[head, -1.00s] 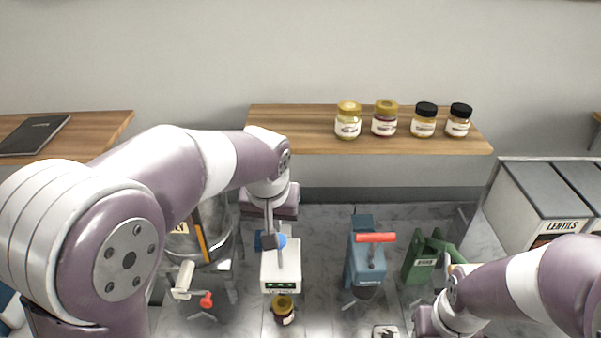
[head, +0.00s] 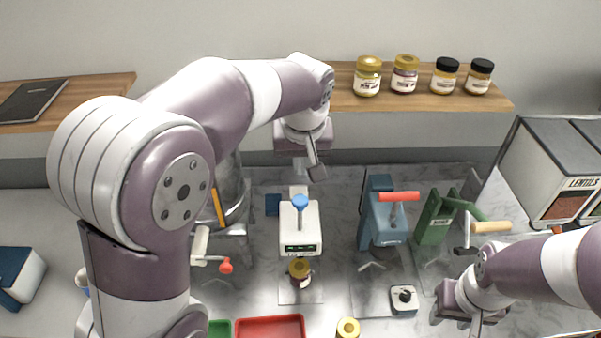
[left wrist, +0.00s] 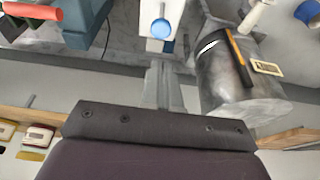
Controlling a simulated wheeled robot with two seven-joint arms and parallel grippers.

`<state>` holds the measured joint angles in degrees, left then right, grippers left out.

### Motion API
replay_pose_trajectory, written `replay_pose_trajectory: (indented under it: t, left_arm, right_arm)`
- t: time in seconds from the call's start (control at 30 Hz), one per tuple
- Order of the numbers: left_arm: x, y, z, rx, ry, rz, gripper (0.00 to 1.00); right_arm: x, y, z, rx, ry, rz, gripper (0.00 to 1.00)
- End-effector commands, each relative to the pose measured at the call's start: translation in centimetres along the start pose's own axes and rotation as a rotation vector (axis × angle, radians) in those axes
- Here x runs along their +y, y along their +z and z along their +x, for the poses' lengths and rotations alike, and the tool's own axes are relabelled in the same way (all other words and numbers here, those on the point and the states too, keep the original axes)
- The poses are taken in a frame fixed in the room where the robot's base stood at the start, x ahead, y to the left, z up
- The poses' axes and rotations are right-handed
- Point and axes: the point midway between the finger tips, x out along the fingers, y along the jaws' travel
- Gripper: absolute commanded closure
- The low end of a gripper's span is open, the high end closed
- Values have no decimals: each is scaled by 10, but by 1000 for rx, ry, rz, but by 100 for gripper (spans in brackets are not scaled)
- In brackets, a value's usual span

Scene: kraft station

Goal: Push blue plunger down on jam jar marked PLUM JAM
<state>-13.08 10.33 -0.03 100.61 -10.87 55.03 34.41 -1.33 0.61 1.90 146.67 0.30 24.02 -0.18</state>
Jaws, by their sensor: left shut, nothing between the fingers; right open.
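The blue plunger knob (head: 300,201) stands on top of a white device (head: 301,238) with a green display. A jam jar with a yellow lid (head: 300,270) stands at the front of the device; its label cannot be read. My left gripper (head: 317,170) is shut and empty, behind the knob and apart from it. In the left wrist view the shut fingers (left wrist: 163,85) point towards the blue knob (left wrist: 161,29), with a gap between. My right gripper (head: 456,322) is open and empty at the lower right.
A blue-grey machine with a red handle (head: 399,196) and a green one (head: 435,218) stand right of the device. A metal cylinder (left wrist: 235,85) stands close beside the left fingers. Several jars (head: 405,74) sit on the wooden shelf (head: 345,98). A red tray (head: 270,327) lies in front.

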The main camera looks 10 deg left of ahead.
Motion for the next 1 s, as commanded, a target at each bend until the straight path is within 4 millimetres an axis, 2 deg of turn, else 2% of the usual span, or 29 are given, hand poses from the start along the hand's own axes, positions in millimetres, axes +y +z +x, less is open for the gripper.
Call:
replay_pose_trajectory:
  t: [0.03, 0.27, 0.33, 0.5, 0.67, 1.0]
  left_arm:
    - [0, 4, 24, -1, -1, 0, 100]
    - [0, 3, 71, 0, 0, -1, 100]
    - [-1, 2, 70, -4, -2, 1, 100]
    - [-1, 8, 92, -3, -1, 0, 100]
    - [-1, 11, 101, -1, 0, 1, 100]
    - [-1, 12, 104, 0, 0, 1, 100]
  right_arm:
    - [0, 3, 23, -1, 0, 0, 57]
    - [0, 8, 62, -1, 0, 0, 57]
    - [0, 6, 48, -2, 0, 0, 57]
    - [0, 4, 39, 0, 0, 0, 57]
    - [0, 4, 37, 0, 0, 0, 57]
    - [0, 5, 40, 0, 0, 0, 57]
